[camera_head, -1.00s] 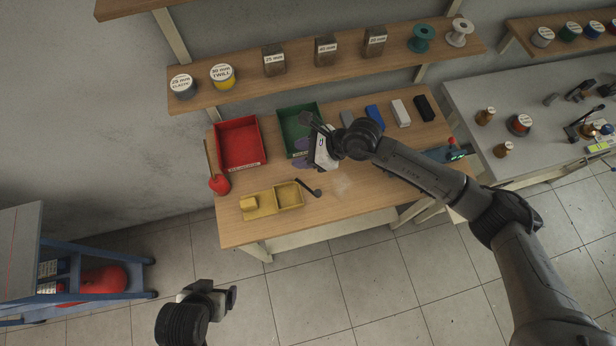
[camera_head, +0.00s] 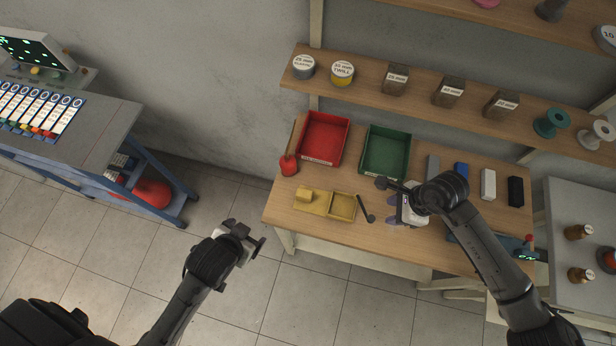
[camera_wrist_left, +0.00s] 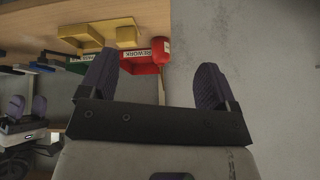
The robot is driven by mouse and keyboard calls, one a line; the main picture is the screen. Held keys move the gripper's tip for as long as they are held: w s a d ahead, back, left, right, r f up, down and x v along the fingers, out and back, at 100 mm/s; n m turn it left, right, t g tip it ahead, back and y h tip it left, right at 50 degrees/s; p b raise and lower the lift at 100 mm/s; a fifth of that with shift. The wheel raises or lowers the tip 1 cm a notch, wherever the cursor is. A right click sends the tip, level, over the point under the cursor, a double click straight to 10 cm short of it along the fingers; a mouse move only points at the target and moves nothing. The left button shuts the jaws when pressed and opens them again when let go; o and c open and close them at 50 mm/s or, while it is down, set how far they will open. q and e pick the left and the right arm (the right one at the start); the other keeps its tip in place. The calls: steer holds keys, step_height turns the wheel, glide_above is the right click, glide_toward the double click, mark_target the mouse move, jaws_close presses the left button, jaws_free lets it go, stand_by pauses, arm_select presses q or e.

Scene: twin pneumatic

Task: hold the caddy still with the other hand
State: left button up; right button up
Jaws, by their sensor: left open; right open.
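The yellow caddy (camera_head: 343,206), which I take to be the tray with a raised block at its left and an open compartment at its right, lies near the table's front edge. It also shows in the left wrist view (camera_wrist_left: 80,35). My left gripper (camera_head: 238,232) is open and empty, off the table's front left corner and apart from the caddy. Its spread purple fingers (camera_wrist_left: 155,82) have nothing between them. My right gripper (camera_head: 408,222) is open over the table, to the right of the caddy. Whether anything lies beneath it is hidden.
A red bin (camera_head: 325,139) and a green bin (camera_head: 386,152) stand behind the caddy. A dark-handled tool (camera_head: 366,209) lies close to its right side. A red round-based item (camera_head: 288,165) stands at the table's left. Open floor separates the table from a blue-framed cart (camera_head: 165,185).

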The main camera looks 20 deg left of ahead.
arm_select(q)
steer(key=w+d+r+m+t+h, duration=0.1)
steer(key=w+d+r+m+t, duration=0.3)
steer(key=w+r+t, duration=0.95)
steer(key=w+d+r+m+h, duration=0.45)
steer(key=d+m+h, duration=0.25)
steer(key=d+h, duration=0.2)
steer(key=s+d+m+g+h, duration=0.4)
steer(key=d+m+g+h, duration=0.7)
steer(key=m, duration=0.5)
steer(key=m+g+y, duration=0.6)
steer(key=g+y, duration=0.3)
steer(key=y, duration=1.1)
glide_above(304, 195)
step_height(304, 195, down, 19)
step_height(304, 195, down, 13)
steer(key=shift+f, duration=0.1)
